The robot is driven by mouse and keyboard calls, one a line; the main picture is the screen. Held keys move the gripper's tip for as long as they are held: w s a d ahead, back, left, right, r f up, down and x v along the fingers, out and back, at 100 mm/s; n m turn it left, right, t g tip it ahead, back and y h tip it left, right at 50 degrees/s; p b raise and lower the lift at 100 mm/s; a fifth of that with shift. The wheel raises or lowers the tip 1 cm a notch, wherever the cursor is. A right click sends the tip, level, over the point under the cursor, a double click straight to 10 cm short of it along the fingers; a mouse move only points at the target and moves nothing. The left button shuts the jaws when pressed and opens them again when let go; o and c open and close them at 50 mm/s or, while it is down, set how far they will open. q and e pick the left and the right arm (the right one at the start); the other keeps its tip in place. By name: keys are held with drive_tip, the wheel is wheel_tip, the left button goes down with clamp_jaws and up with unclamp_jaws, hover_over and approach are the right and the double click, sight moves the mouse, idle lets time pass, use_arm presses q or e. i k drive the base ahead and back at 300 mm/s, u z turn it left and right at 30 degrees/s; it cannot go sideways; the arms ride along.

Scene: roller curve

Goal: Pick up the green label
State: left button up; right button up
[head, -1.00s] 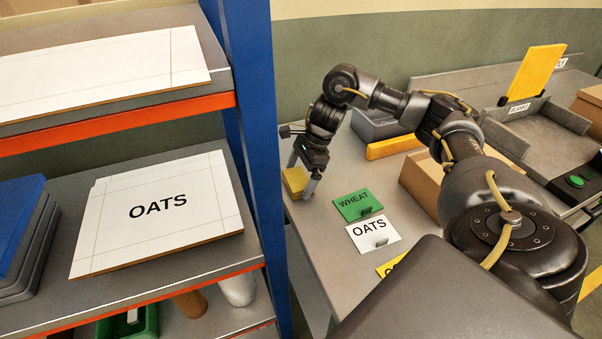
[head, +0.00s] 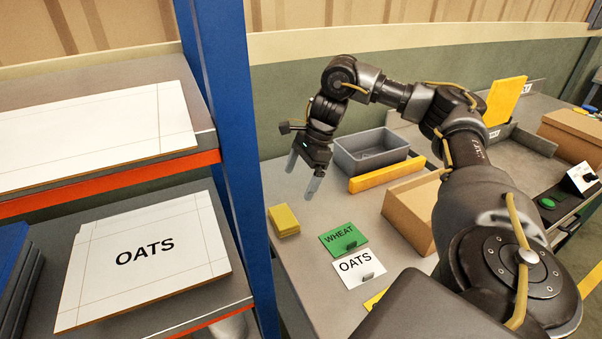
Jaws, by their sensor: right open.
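The green label (head: 343,239), marked WHEAT, lies flat on the grey table with a small dark grip tab on it. A white label (head: 358,267), marked OATS, lies just in front of it. My right gripper (head: 302,178) is open and empty, its fingers pointing down above the table. It is up and to the left of the green label, apart from it, and behind a yellow block (head: 284,221). My left gripper does not show.
A grey bin (head: 371,153), a yellow bar (head: 387,175) and a cardboard box (head: 412,212) stand behind and right of the labels. A blue shelf post (head: 225,150) rises at the left. A partly hidden yellow label (head: 374,299) lies in front.

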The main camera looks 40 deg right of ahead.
sight(341, 240)
drive_tip(key=k, duration=2)
